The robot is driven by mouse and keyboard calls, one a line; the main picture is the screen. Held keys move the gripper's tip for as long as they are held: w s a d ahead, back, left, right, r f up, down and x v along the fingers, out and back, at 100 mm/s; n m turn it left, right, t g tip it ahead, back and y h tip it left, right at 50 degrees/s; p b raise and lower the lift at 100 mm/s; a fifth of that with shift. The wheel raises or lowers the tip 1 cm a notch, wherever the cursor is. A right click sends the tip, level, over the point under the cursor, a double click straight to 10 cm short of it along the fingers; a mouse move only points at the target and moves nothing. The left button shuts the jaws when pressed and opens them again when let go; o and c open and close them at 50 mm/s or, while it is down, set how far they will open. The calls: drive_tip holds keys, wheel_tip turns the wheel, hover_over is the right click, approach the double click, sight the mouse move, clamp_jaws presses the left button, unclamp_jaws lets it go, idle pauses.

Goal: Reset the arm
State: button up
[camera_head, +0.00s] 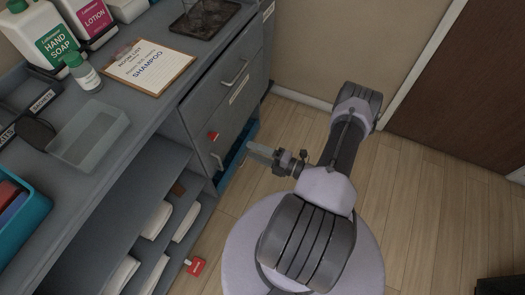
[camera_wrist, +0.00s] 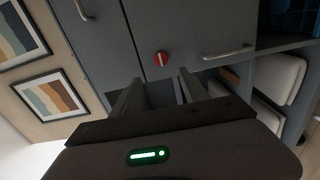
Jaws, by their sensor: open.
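My gripper (camera_head: 258,157) is in front of the grey cabinet, low beside its drawer fronts, with the arm (camera_head: 345,140) reaching from my round base. In the wrist view my gripper (camera_wrist: 158,92) shows two dark fingers spread apart with nothing between them. The fingers point at the grey cabinet front (camera_wrist: 190,25), close to a red knob (camera_wrist: 161,58). The knob also shows on the cabinet in the head view (camera_head: 213,135).
The grey counter (camera_head: 130,100) carries soap and lotion bottles, a clipboard (camera_head: 150,66) and a clear tray (camera_head: 88,140). Shelves below hold folded white towels (camera_head: 157,219). A blue edge (camera_head: 238,158) shows by the cabinet's foot.

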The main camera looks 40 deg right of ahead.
drive_tip(key=v, duration=0.3)
drive_tip(key=shift+s+d, duration=0.1)
drive_tip(key=shift+s, duration=0.2)
drive_tip(key=w+a+r+n+g+y, duration=0.3)
drive_tip(key=a+r+n+g, duration=0.35)
drive_tip(key=r+n, duration=0.45)
drive_tip(key=w+a+r+n+g+y, duration=0.2)
drive_tip(key=a+r+n+g, duration=0.4)
drive_tip(key=r+n, duration=0.5)
drive_tip(key=s+a+r+n+h, duration=0.4)
drive_tip(key=r+n, duration=0.5)
drive_tip(key=n, duration=0.3)
drive_tip(key=s+a+r+n+t+h, duration=0.1)
drive_tip(key=s+a+r+n+h, duration=0.4)
drive_tip(key=n, duration=0.7)
drive_tip(key=s+a+r, duration=0.2)
drive_tip(key=a+r, duration=0.1)
drive_tip(key=r, duration=0.1)
